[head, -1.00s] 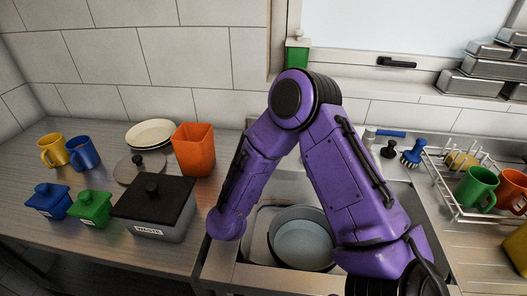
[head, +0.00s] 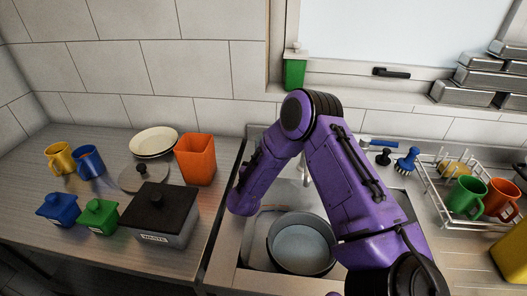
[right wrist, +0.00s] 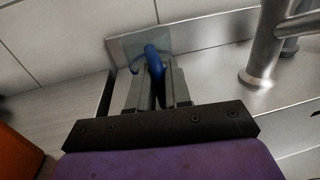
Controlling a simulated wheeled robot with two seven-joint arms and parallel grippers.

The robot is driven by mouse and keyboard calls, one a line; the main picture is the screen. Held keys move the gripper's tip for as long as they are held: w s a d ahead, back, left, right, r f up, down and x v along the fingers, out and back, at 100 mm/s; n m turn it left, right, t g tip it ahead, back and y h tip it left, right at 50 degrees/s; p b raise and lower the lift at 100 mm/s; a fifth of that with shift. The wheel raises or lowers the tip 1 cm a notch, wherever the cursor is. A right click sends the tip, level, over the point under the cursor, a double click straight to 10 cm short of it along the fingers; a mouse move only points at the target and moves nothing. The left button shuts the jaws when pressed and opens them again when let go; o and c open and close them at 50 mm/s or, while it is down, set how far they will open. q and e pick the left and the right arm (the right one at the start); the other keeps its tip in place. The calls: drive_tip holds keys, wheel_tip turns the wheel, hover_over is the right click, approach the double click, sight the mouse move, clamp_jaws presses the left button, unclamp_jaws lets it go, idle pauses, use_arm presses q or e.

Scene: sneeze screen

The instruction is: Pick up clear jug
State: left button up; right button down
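A clear, square-sided piece (right wrist: 122,46) with a blue handle (right wrist: 154,62) stands by the wall in the right wrist view; it looks like the clear jug, only partly visible. My right gripper (right wrist: 153,88) has its two grey fingers on either side of the blue handle. The gaps beside the handle are narrow, and I cannot tell whether the fingers press on it. In the head view my purple right arm bends over the sink; its gripper and the jug do not show there. My left gripper is not in view.
A metal tap (right wrist: 262,55) stands close right of the gripper. A round pot (head: 301,247) sits in the sink below my arm. An orange container (head: 195,159) and a dark-lidded waste box (head: 158,211) are left; a dish rack (head: 432,188) with mugs is right.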

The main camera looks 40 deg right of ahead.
idle(0.3)
drive_tip(key=shift+r+b, duration=0.4)
drive_tip(key=shift+r, duration=0.1)
drive_tip(key=r, duration=0.1)
drive_tip(key=r+b, duration=0.1)
drive_tip(key=r, duration=0.1)
drive_tip(key=shift+s+a, duration=0.2)
drive_tip(key=shift+a, duration=0.15)
drive_tip(key=s+a+r+b, duration=0.4)
drive_tip(key=s+a+r, duration=0.4)
drive_tip(key=s+r, duration=0.1)
drive_tip(key=shift+s+a, duration=0.3)
drive_tip(key=shift+s, duration=0.3)
